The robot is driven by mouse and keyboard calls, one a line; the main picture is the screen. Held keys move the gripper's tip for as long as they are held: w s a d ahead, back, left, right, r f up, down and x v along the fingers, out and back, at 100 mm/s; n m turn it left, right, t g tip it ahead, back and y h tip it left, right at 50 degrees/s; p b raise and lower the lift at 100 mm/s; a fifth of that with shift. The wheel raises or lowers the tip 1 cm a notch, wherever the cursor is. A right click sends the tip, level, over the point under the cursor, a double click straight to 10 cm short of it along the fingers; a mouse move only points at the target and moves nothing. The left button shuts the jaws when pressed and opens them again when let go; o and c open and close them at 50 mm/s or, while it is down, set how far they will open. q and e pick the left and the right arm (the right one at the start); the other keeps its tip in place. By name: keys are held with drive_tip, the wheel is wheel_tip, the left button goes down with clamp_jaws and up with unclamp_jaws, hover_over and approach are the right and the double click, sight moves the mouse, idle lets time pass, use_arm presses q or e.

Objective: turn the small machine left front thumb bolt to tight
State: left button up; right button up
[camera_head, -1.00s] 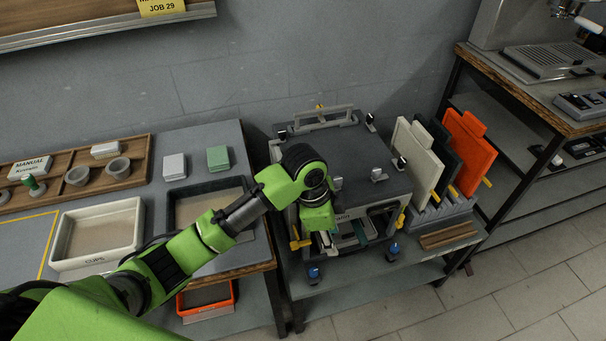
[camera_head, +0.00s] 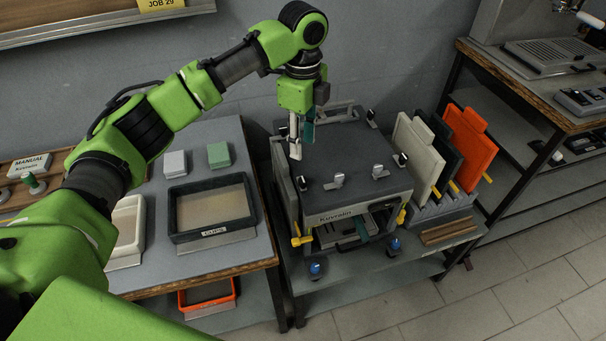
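The small machine (camera_head: 350,150) is a grey box with a dark top, standing on the low bench. Small pale and dark thumb bolts sit around its top. The left front one (camera_head: 302,184) is at the left front corner, and its exact turn is too small to tell. Two pale-headed fittings (camera_head: 338,180) (camera_head: 378,171) stand along the front edge. My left gripper (camera_head: 301,148) points down above the left part of the top, behind the left front bolt. Its pale and teal fingers look a little apart, with nothing seen between them. My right gripper is out of view.
Blue knobs (camera_head: 315,268) (camera_head: 394,245) and yellow handles (camera_head: 301,240) are at the machine's front. White, dark and orange panels (camera_head: 469,145) stand in a rack at its right. A dark tray (camera_head: 214,234) lies on the left table. The wall is close behind.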

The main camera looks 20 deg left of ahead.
sight(303, 179)
use_arm(q)
wheel_tip(303, 179, down, 12)
drive_tip(key=shift+f+p, duration=0.1)
drive_tip(key=shift+p, duration=0.6)
clamp_jaws()
